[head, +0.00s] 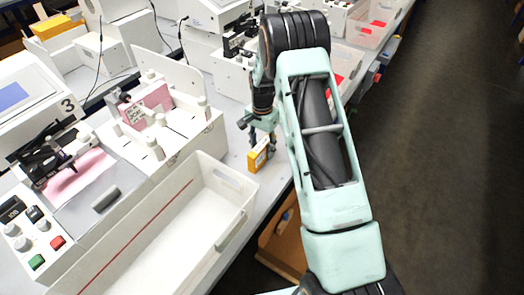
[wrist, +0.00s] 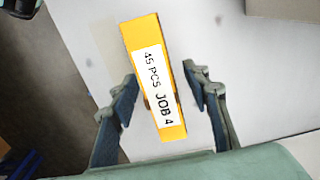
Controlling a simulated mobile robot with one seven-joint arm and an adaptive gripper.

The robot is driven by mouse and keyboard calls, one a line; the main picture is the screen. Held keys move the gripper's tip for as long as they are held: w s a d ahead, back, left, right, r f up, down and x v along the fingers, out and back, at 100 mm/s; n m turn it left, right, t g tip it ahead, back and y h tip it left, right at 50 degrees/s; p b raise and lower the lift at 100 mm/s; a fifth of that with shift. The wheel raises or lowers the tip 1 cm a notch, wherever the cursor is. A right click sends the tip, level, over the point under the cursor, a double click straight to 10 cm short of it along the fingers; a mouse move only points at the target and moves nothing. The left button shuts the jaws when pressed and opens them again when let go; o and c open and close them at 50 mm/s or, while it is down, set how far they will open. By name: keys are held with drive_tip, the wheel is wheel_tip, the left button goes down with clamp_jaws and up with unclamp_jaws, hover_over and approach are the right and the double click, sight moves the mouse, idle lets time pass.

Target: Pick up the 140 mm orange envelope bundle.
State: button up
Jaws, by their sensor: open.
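The orange envelope bundle (head: 257,160) lies on the grey table near its right edge, to the right of the white bin. In the wrist view the bundle (wrist: 133,35) bears a white label reading "45 PCS JOB 4". My gripper (wrist: 160,78) is open, with one finger on each side of the bundle's lower half and a gap visible on both sides. I cannot tell how far the fingertips are above the table.
A large white bin (head: 160,235) stands close to the left of the bundle. Behind it is a plotter station with a pink stack (head: 147,108) and white posts. Other orange items (head: 55,27) lie far left. An open brown box (head: 285,235) is below the table edge.

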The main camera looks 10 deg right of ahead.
drive_tip(key=shift+f, duration=0.4)
clamp_jaws()
drive_tip(key=shift+r, duration=0.15)
